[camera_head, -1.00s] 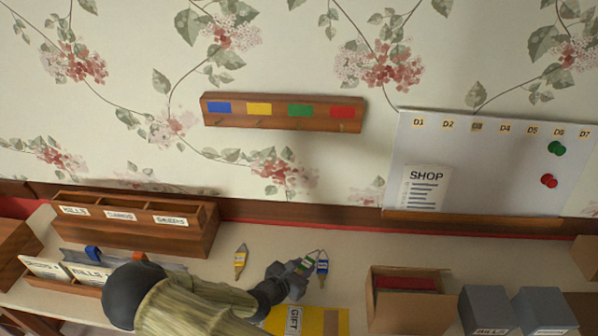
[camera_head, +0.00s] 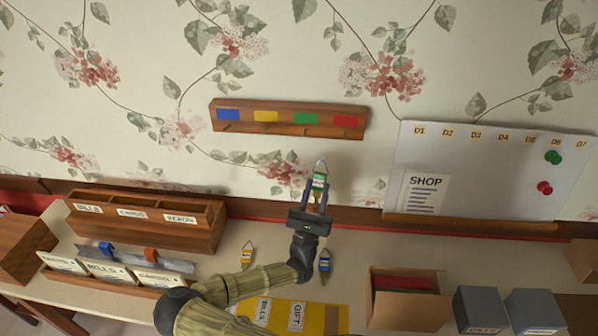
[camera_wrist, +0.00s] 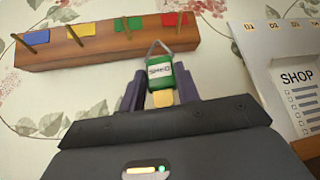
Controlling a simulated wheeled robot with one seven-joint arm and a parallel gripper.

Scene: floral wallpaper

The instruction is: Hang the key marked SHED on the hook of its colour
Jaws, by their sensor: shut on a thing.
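My gripper (camera_head: 314,199) is shut on a green key tag (camera_head: 319,181) with a white label and a wire loop on top. In the wrist view the label on the green tag (camera_wrist: 160,71) seems to read SHED, and the tag stands upright between the fingers (camera_wrist: 160,92). The wooden hook rail (camera_head: 290,131) is on the wall above, with blue, yellow, green and red patches over its hooks. The green patch (camera_head: 305,118) is above and slightly left of the held tag. In the wrist view the green patch (camera_wrist: 128,24) is up and left of the loop. The tag is apart from the rail.
A yellow key (camera_head: 246,256) and a blue key (camera_head: 325,262) lie on the table. A whiteboard (camera_head: 480,190) hangs at right. A wooden letter box (camera_head: 200,237) stands at left, a cardboard box (camera_head: 408,312) at right. The wall around the rail is clear.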

